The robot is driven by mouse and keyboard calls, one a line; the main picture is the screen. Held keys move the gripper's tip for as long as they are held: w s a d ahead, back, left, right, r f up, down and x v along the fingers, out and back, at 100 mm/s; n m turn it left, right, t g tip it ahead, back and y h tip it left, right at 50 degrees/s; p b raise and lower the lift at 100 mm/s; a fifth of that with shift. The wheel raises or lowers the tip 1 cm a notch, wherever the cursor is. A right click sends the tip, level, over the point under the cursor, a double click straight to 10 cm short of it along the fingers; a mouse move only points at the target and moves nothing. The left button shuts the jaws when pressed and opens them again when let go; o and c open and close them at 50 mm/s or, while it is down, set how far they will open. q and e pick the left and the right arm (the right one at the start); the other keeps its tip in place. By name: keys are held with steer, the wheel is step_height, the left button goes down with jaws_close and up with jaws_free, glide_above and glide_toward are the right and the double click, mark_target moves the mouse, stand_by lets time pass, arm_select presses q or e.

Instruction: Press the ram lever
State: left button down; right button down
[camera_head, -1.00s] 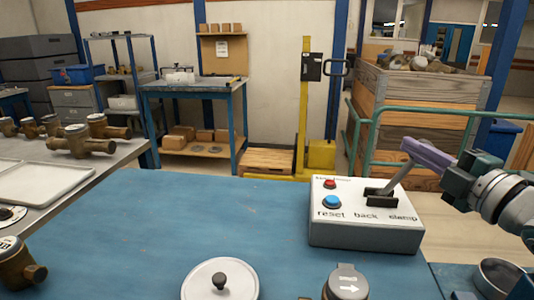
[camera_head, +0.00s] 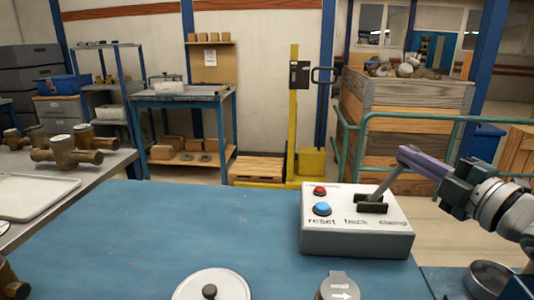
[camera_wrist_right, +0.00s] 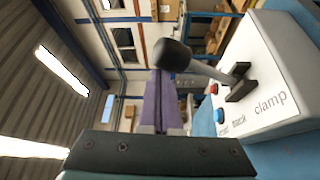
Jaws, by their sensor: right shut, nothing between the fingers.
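The ram lever (camera_head: 385,187) is a grey rod rising from a dark slotted mount on the white control box (camera_head: 350,242). It leans right, toward the "clamp" label. In the right wrist view the lever (camera_wrist_right: 210,70) ends in a dark knob (camera_wrist_right: 172,55). My right gripper (camera_head: 402,153) has purple fingers, shut and empty, at the lever's upper end. In the right wrist view the shut fingers (camera_wrist_right: 160,78) lie just below the knob in the picture; I cannot tell whether they touch it. My left gripper is not in view.
The box also carries a red button (camera_head: 319,190) and a blue button (camera_head: 322,209). A round white lid (camera_head: 190,290) and a grey cap with an arrow (camera_head: 339,287) are at the front of the blue bench (camera_head: 200,235). The bench left of the box is clear.

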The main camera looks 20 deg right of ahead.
steer(key=s, duration=0.7)
steer(key=shift+a+f, duration=0.2)
